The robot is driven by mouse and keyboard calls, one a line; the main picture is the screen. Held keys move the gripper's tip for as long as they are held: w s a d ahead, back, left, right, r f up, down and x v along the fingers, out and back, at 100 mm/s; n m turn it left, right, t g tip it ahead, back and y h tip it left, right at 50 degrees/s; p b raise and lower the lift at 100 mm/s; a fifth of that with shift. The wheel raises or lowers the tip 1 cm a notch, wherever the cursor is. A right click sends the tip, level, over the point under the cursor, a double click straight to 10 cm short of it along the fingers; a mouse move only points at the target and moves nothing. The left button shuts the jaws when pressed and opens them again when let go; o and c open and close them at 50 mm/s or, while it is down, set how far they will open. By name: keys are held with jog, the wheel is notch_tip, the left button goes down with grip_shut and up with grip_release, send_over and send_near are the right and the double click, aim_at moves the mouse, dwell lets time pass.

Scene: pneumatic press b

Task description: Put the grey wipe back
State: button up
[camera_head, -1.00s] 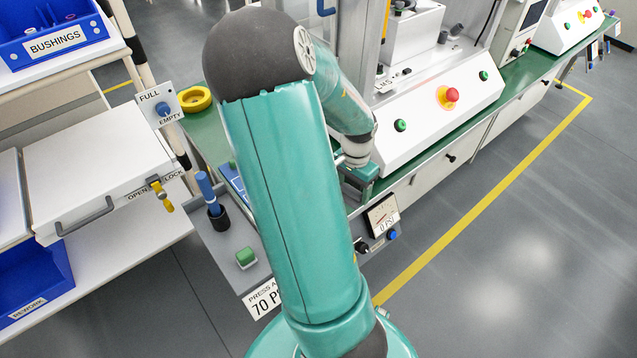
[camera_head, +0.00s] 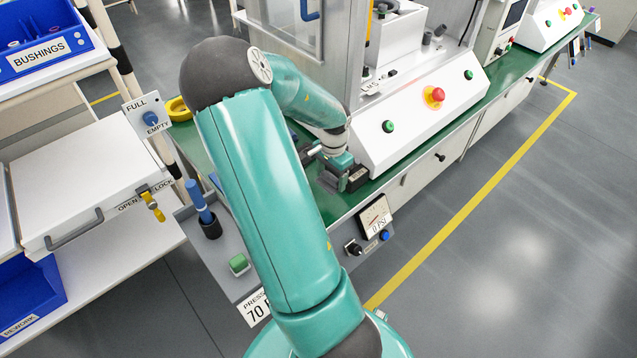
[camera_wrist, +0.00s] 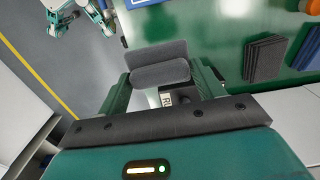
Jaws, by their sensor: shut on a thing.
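My gripper (camera_wrist: 160,82) is shut on a grey wipe (camera_wrist: 158,62), a folded, soft-looking grey piece between its two green fingers in the wrist view. A stack of dark grey sheets (camera_wrist: 264,60) lies on the green worktop to the right of the gripper in that view, apart from the held wipe. In the head view my gripper (camera_head: 343,172) is over the green worktop's front edge, left of the white button console. The arm partly hides it there, and the dark pieces around the fingers are too small to tell apart.
The white console (camera_head: 420,115) with red and green buttons stands close beside the gripper. A gauge (camera_head: 375,215) reading 0 PSI is below, near the front. A small label (camera_wrist: 168,98), partly hidden, shows beyond the fingers. The green worktop (camera_wrist: 225,20) has bare room around the stack.

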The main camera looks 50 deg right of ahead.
send_over(318, 190)
jog(key=f, duration=0.5)
jog(key=shift+s+f, duration=0.4)
jog(key=shift+w+d+f, duration=0.1)
jog(key=shift+w+f, duration=0.1)
jog(key=shift+f, duration=0.65)
jog(key=shift+w+f, duration=0.15)
jog(key=shift+f, duration=0.7)
jog(key=shift+f, duration=0.1)
jog(key=o, duration=1.1)
jog(key=r, duration=1.3)
jog(key=shift+a+r, duration=0.35)
jog(key=shift+r, duration=0.05)
